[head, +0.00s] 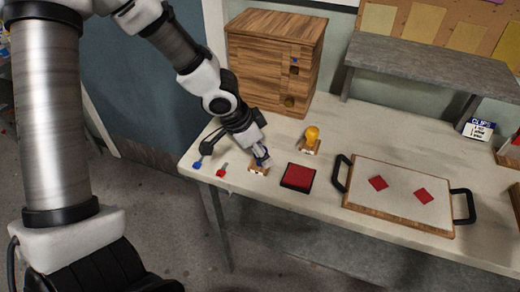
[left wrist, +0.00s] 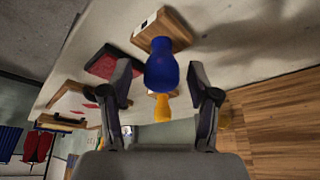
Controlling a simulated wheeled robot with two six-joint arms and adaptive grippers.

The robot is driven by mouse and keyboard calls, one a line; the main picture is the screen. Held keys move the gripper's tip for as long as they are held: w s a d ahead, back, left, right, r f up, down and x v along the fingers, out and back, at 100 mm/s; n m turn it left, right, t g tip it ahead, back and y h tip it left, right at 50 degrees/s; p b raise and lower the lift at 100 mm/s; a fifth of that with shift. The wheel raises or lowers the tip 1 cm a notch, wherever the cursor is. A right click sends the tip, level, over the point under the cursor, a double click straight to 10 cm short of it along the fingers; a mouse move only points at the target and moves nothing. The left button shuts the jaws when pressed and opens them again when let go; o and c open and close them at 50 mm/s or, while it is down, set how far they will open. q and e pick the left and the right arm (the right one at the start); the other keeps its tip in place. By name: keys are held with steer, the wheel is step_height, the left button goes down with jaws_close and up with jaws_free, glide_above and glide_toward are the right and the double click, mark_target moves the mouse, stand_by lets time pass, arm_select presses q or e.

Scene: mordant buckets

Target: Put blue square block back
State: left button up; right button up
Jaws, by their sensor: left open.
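My left gripper (head: 261,157) is at the left part of the table, low over a small wooden stand (head: 257,170). In the left wrist view a blue rounded knob (left wrist: 161,68) rises from a wooden base (left wrist: 160,26). The open fingers of my left gripper (left wrist: 160,84) stand on either side of the knob, apart from it as seen. I see no clearly square blue block. A small blue mark (head: 295,60) shows on the front of the wooden cabinet (head: 262,58). My right gripper is not in view.
A yellow knob (head: 312,133) on a wooden stand is behind my left gripper. A red pad (head: 298,177) lies to its right. A handled tray (head: 385,212) holds two red squares. Small blue (head: 197,164) and red (head: 222,171) items lie near the left edge.

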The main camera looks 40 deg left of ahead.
arm_select(q)
steer(key=shift+r, duration=0.25)
steer(key=p+v, duration=0.5)
steer(key=v, duration=0.7)
steer(key=shift+w, duration=0.1)
